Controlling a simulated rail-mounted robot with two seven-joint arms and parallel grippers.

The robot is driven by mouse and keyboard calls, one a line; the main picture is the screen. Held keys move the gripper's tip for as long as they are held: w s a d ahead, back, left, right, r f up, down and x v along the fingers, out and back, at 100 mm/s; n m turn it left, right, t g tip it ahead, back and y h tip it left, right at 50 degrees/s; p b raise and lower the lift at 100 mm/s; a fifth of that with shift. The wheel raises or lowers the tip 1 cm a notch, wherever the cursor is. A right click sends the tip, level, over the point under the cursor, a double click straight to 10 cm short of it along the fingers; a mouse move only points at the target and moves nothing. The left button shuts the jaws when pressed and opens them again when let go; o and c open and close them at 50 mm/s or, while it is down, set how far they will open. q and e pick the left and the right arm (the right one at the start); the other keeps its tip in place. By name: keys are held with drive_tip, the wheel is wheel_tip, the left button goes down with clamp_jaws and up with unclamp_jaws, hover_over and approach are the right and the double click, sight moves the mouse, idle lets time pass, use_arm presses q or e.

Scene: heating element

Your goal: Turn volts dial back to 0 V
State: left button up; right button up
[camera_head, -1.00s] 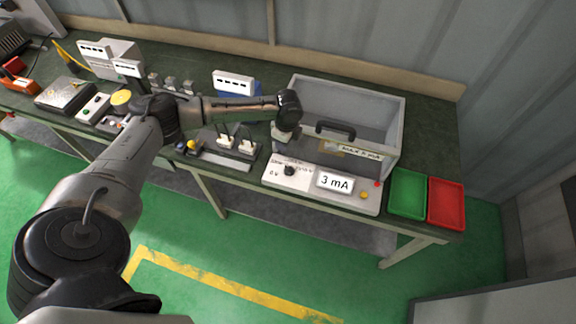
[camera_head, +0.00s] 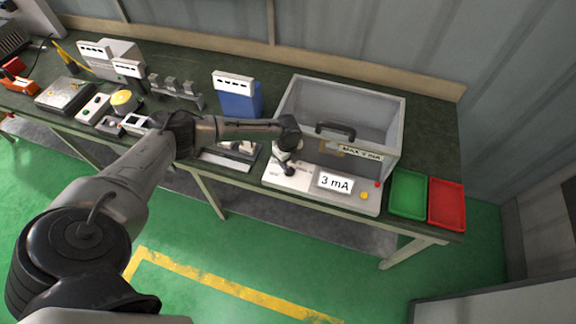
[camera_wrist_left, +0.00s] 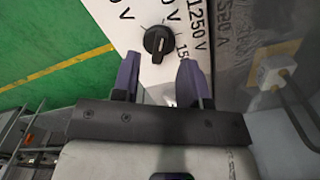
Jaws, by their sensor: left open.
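The volts dial is a black round knob on the white front panel of the tester (camera_head: 322,190). In the left wrist view the dial (camera_wrist_left: 158,40) has a pale pointer line and sits among printed voltage labels, partly cut off. Its exact setting is hard to read. My left gripper (camera_wrist_left: 158,70) is open, its two purple fingers on either side of the dial's line, with the dial just beyond the tips. In the head view my left gripper (camera_head: 287,164) is low over the panel's left end and partly hides the dial. The display (camera_head: 336,182) reads 3 mA. My right gripper is not seen.
The tester's grey open box with a dark handle (camera_head: 335,130) stands just behind the panel. A green tray (camera_head: 408,195) and a red tray (camera_head: 446,203) lie to the right. A blue block (camera_head: 238,100) and other bench equipment stand to the left.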

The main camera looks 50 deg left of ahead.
sight(289, 170)
use_arm(q)
drive_tip(key=shift+f, duration=2.05)
clamp_jaws()
